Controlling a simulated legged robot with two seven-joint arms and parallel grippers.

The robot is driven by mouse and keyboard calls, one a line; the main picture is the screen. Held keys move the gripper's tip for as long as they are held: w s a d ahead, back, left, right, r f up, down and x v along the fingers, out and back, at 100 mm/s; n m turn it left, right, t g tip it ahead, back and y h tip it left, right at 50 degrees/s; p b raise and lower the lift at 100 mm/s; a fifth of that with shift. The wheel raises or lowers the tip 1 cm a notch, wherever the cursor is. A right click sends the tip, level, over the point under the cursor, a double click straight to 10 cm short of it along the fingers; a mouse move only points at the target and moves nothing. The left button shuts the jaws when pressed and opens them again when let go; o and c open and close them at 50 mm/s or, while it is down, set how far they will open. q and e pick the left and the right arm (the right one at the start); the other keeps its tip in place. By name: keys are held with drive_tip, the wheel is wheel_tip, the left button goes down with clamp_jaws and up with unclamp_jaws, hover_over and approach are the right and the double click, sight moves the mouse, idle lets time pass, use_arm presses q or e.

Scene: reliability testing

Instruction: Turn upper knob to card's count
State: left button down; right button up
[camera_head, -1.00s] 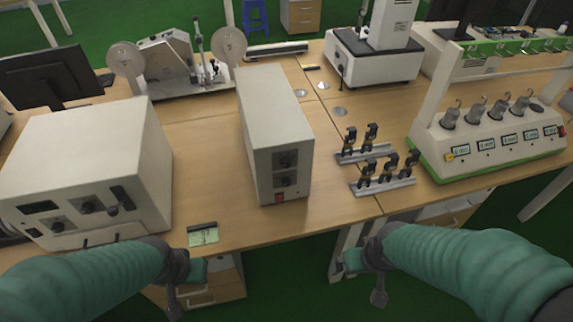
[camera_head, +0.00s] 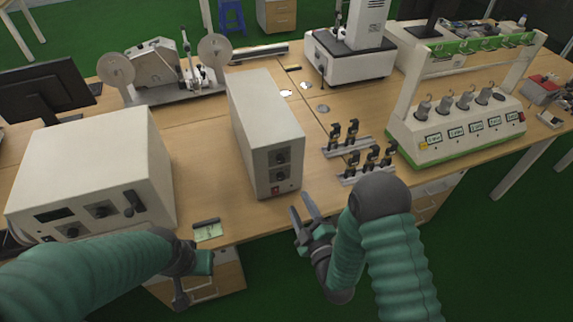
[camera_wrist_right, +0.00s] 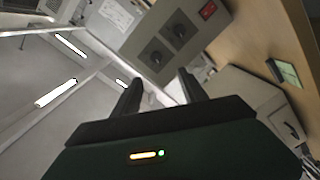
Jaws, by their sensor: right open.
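The beige box (camera_head: 255,120) stands on the table with two dark knobs on its front panel. The upper knob (camera_head: 281,157) sits above the lower knob (camera_head: 281,174) and a red switch (camera_head: 275,190). In the right wrist view, the upper knob (camera_wrist_right: 156,58) is the one farther from the red switch (camera_wrist_right: 208,10). A pale green card (camera_head: 208,232) lies by the table's front edge; its marks are too small to read. My right gripper (camera_head: 301,204) is open and empty, in front of and below the panel, apart from it. My left gripper (camera_head: 198,266) hangs near the front edge, fingers unclear.
A larger beige instrument (camera_head: 92,165) stands at left. Small clamp racks (camera_head: 365,162) lie right of the box, and a white multi-station device (camera_head: 460,135) stands farther right. The tabletop between the large instrument and the box is mostly clear.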

drive_tip(key=p, duration=0.1)
approach(282, 162)
drive_tip(key=x, duration=0.4)
drive_tip(key=p+x, duration=0.1)
drive_tip(key=x, duration=0.3)
drive_tip(key=shift+s+a, duration=0.1)
drive_tip(key=shift+a, duration=0.1)
drive_tip(key=shift+w+d, duration=0.1)
drive_tip(key=shift+w, duration=0.4)
use_arm(q)
drive_tip(key=r, duration=0.1)
drive_tip(key=d+r, duration=0.1)
drive_tip(key=shift+w+r, duration=0.1)
drive_tip(key=shift+r, duration=0.25)
use_arm(e)
drive_tip(key=shift+d, duration=0.1)
drive_tip(key=shift+s+f, duration=0.1)
clamp_jaws()
